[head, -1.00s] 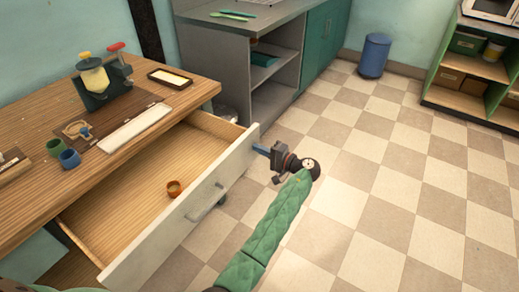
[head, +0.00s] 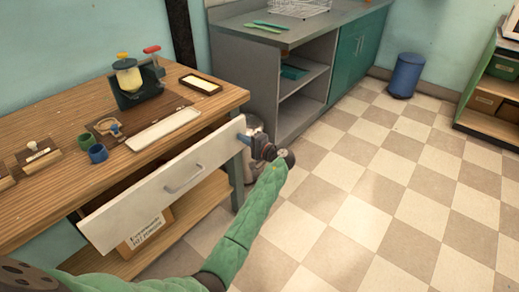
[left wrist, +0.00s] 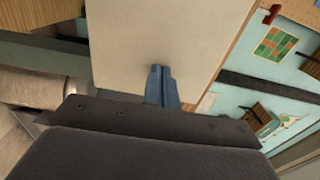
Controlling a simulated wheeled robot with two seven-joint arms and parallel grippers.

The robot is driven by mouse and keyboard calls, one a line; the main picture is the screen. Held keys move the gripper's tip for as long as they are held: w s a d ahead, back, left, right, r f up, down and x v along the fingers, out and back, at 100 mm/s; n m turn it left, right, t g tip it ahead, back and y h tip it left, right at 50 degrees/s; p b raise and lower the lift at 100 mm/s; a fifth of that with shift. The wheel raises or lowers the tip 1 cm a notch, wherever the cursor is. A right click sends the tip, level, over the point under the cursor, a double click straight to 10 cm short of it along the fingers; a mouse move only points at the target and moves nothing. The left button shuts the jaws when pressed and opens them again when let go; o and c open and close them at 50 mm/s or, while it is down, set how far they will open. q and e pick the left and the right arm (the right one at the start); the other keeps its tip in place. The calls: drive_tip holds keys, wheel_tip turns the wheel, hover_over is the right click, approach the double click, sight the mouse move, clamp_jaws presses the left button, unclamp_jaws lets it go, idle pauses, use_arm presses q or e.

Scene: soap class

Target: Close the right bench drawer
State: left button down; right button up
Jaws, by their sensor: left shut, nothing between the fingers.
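The bench drawer (head: 150,190) has a long white front with a grey bar handle (head: 184,178). My right gripper is not in view.
The bench top holds a soap dispenser stand (head: 136,80), a white tray (head: 162,129), green and blue cups (head: 97,153) and a framed dish (head: 200,84). A lower shelf (head: 190,210) is under the drawer. A grey cabinet (head: 300,90) stands behind.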

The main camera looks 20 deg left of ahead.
use_arm(q)
drive_tip(key=b+x, duration=0.1)
drive_tip(key=x, duration=0.6)
drive_tip(key=shift+a+f, duration=0.1)
drive_tip(key=shift+a, duration=0.15)
drive_tip(key=shift+w+a, duration=0.15)
drive_tip(key=shift+a, duration=0.15)
drive_tip(key=shift+a+r, duration=0.2)
drive_tip(key=shift+r, duration=0.05)
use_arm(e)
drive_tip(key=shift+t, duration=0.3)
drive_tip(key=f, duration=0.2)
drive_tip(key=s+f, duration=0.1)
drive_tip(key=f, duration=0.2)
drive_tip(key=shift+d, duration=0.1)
